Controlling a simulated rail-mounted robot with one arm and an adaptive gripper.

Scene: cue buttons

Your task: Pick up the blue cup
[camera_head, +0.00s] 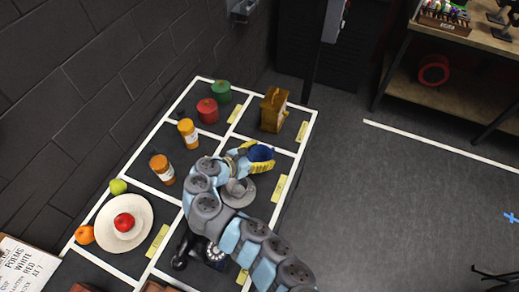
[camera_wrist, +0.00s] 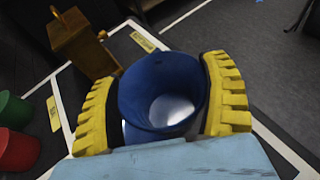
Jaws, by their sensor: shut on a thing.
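The blue cup (camera_wrist: 163,88) is in the middle of the wrist view, upright with its open mouth toward the camera. My gripper (camera_wrist: 160,105) has a yellow ridged finger on each side of the cup and is shut on it. In the head view my gripper (camera_head: 250,158) is over the right column of the black table, and the dark blue cup (camera_head: 261,153) shows between its yellow fingers. The cup's base is hidden, so I cannot tell whether it touches the table. A grey saucer-like thing (camera_head: 240,192) lies just below the gripper in the picture, partly covered by my arm.
Red (camera_head: 208,110) and green (camera_head: 221,91) cups and two orange bottles (camera_head: 188,133) are to the left. A plate (camera_head: 142,208) with a red apple is at lower left. Open floor (camera_head: 400,210) lies right.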

